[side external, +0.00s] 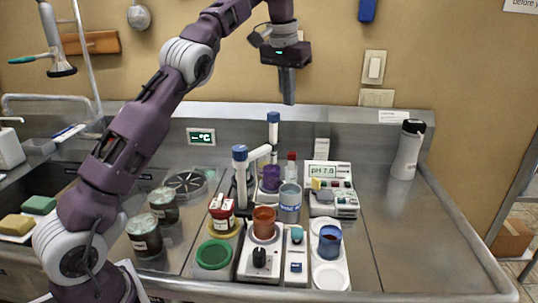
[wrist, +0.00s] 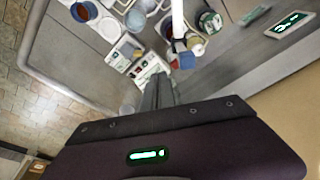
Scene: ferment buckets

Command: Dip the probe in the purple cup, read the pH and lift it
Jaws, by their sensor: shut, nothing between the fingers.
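The purple cup (side external: 271,179) stands at the back of the bench cluster, behind the rust-coloured cup; its purple also shows in the wrist view (wrist: 167,27). The pH meter (side external: 343,203) stands right of it and its display reads pH 7.0. A white stand with blue-capped parts (side external: 240,153) rises beside the purple cup, one arm reaching across it. I cannot clearly make out the probe or whether its tip is in a cup. My gripper (side external: 288,98) is shut and empty, pointing down high above the cluster; its fingers also show in the wrist view (wrist: 158,90).
A rust-coloured cup (side external: 264,222) sits on a stirrer, with a blue cup (side external: 330,242) on the right. A grey-blue cup (side external: 290,205), a red-capped bottle and dark jars (side external: 145,235) crowd the bench. A white bottle (side external: 407,150) stands back right. The bench's right side is clear.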

